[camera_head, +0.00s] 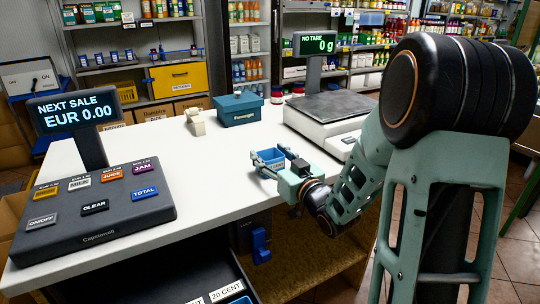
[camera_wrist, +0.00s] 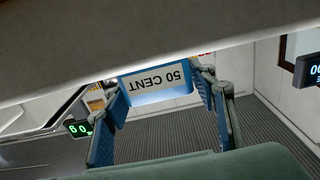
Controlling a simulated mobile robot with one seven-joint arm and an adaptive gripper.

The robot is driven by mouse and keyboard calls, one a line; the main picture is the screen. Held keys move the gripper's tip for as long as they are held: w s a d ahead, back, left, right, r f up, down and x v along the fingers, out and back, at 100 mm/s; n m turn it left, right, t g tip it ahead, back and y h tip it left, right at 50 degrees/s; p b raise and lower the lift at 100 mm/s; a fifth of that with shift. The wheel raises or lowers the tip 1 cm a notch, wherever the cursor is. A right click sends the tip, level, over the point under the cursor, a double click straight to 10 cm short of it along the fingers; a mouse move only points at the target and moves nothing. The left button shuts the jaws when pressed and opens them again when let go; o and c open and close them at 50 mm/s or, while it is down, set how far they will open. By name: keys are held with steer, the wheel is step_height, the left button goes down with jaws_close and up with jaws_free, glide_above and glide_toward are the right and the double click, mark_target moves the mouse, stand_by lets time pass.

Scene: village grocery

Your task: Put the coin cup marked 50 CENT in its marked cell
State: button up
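The blue coin cup (camera_head: 270,157) is at the front right edge of the white counter. In the wrist view its 50 CENT label (camera_wrist: 155,80) appears upside down, and the grey counter edge hides part of the cup. My gripper (camera_head: 268,164) has one finger on each side of the cup; the fingers also show in the wrist view (camera_wrist: 160,95). The fingertips are close to the cup's sides, but whether they press on it is not clear. A dark open drawer (camera_head: 150,284) shows at the bottom, with a 20 CENT label (camera_head: 227,291). No 50 CENT cell label is readable.
A cash register (camera_head: 95,215) fills the counter's left. A scale (camera_head: 330,110) stands behind my gripper to the right. A blue-green box (camera_head: 238,110) and a small cream object (camera_head: 195,122) stand at the back. The middle of the counter is clear.

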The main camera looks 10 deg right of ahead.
mark_target(275, 163)
steer(key=shift+o, duration=0.9)
steer(key=shift+r+p, duration=0.15)
steer(key=shift+p, duration=0.3)
steer(key=v, duration=0.5)
steer(key=f+b+v, duration=0.1)
steer(key=v, duration=0.2)
steer(key=shift+s, duration=0.15)
steer(key=shift+s+f+b, duration=0.1)
steer(key=shift+b, duration=1.1)
steer(key=b, duration=0.3)
steer(key=shift+s+d, duration=0.15)
steer(key=shift+s, duration=0.25)
steer(key=s+b, duration=0.1)
steer(key=b, duration=0.2)
steer(key=shift+s+d+b, duration=0.15)
steer(key=shift+b, duration=0.25)
